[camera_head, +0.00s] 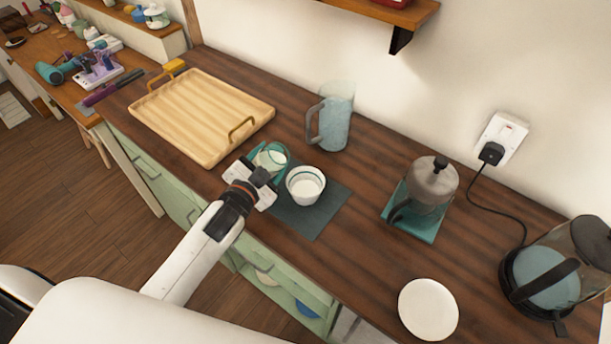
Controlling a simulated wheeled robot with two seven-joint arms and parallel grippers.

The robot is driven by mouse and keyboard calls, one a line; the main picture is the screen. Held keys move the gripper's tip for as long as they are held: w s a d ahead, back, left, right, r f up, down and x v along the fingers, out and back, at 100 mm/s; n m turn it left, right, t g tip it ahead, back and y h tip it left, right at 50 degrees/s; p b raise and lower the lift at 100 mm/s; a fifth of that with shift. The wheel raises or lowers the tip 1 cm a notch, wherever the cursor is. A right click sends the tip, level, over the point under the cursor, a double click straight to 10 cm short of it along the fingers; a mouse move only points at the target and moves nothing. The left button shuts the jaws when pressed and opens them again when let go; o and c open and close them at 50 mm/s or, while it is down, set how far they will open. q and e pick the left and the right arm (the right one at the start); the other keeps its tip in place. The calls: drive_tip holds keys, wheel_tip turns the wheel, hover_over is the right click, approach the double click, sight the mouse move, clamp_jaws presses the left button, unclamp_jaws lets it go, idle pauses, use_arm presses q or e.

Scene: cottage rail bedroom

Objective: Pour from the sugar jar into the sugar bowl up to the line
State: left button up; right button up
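A small clear jar with white contents, which I take as the sugar jar (272,157), is at the left end of a dark mat (312,220). My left gripper (258,172) is at its near side, with the fingers around it. The fingers look closed on the jar, though the contact is partly hidden. A white bowl holding white contents, which I take as the sugar bowl (306,186), stands upright on the mat, just right of the jar. My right gripper is not in view.
A wooden tray (200,115) lies behind left. A glass jug (335,122) stands behind the mat. A French press (427,190) on a teal mat, a white plate (428,309) and a kettle (548,275) are to the right. Bare counter separates the mat from the plate.

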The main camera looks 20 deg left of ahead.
use_arm(q)
drive_tip(key=shift+m, duration=0.3)
drive_tip(key=shift+a+f+m+g+y+b, duration=0.15)
drive_tip(key=shift+m+g+y+b, duration=0.2)
drive_tip(key=shift+m, duration=0.65)
drive_tip(key=shift+f+m+y+b, duration=0.35)
drive_tip(key=shift+f+m+b, duration=0.2)
drive_tip(key=shift+f+m, duration=0.2)
drive_tip(key=shift+a, duration=0.1)
drive_tip(key=shift+r+m+y+p, duration=0.3)
drive_tip(key=shift+r+m+p, duration=0.15)
drive_tip(key=shift+m, duration=0.2)
drive_tip(key=shift+r, duration=0.15)
drive_tip(key=shift+d+r+m+p, duration=0.1)
drive_tip(key=shift+d+m+p, duration=0.2)
drive_tip(key=shift+p, duration=0.15)
drive_tip(key=shift+w+d+r+m+g+p, duration=0.1)
drive_tip(key=shift+d+r+m+g+p, duration=0.25)
drive_tip(key=shift+p, duration=0.45)
drive_tip(key=shift+d+r+m+y+p, duration=0.1)
drive_tip(key=shift+r+m+y+p, duration=0.3)
drive_tip(key=shift+m+y+p, duration=0.45)
